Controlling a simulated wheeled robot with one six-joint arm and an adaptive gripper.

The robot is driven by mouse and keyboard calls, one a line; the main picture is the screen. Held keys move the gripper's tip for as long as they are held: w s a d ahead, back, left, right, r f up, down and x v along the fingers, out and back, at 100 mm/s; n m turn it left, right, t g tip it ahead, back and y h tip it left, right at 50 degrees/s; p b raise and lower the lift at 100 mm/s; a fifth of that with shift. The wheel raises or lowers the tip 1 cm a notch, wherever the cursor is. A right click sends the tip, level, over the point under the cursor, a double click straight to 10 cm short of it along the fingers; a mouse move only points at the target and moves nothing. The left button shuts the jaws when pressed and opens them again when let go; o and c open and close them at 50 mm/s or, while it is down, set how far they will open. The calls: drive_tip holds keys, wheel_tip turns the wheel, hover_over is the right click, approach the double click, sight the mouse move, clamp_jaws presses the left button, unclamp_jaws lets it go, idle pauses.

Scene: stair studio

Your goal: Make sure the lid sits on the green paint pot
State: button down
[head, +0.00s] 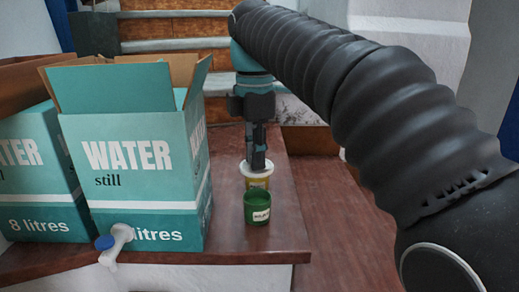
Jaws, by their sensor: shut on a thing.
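The green paint pot (257,212) stands upright on the brown wooden top, with a pale label on its front and its dark open mouth showing. Behind it is a yellow pot (257,183), partly hidden by the green pot and by the pale lid (247,171). My gripper (258,164) points down and is shut on the lid, behind the green pot in the picture. The lid looks level and lies over the yellow pot in this view. I cannot tell whether it touches the yellow pot or is held above it.
Two open teal and white water boxes stand on the left, the nearer one (140,175) close beside the pots with a white tap (117,240) at its front. The wooden top (285,215) is clear right of the pots, up to its edge. Steps (170,45) rise behind.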

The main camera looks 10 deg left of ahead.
drive_tip(key=shift+f+b, duration=1.35)
drive_tip(key=shift+f, duration=1.6)
drive_tip(key=shift+p, duration=0.55)
drive_tip(key=shift+f+p, duration=0.2)
drive_tip(key=shift+p, duration=0.25)
idle(0.7)
drive_tip(key=shift+c, duration=2.4)
unclamp_jaws()
drive_tip(key=shift+r+p, duration=0.35)
drive_tip(key=shift+r, duration=3.15)
